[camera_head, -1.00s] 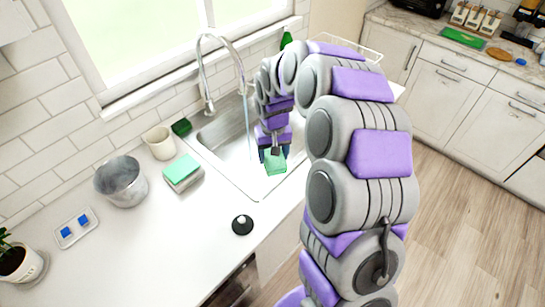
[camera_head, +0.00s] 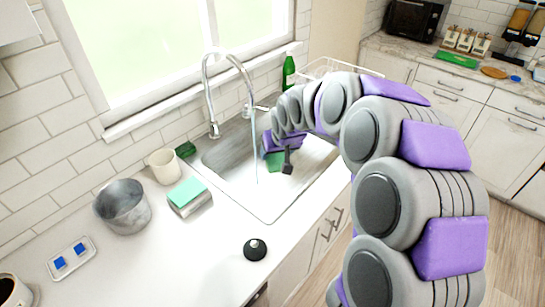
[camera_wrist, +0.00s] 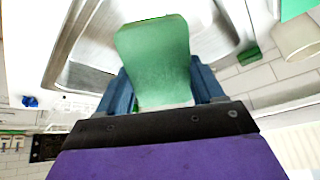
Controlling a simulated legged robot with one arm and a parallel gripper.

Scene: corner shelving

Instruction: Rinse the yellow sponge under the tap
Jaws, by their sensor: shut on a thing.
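My gripper (camera_head: 273,156) is shut on a green sponge (camera_head: 275,162) and holds it over the sink basin (camera_head: 232,152). In the wrist view the sponge (camera_wrist: 155,62) stands out between the blue fingers; the face seen is green, with a pale strip at its base, and no yellow shows. The chrome tap (camera_head: 207,85) arches over the basin. A thin bluish stream of water (camera_head: 255,145) falls from its spout. In the head view the sponge is just right of the stream; I cannot tell whether they touch. My arm hides part of the basin's right side.
A black knob-topped disc (camera_head: 255,249) lies in front. A green bottle (camera_head: 289,72) stands behind.

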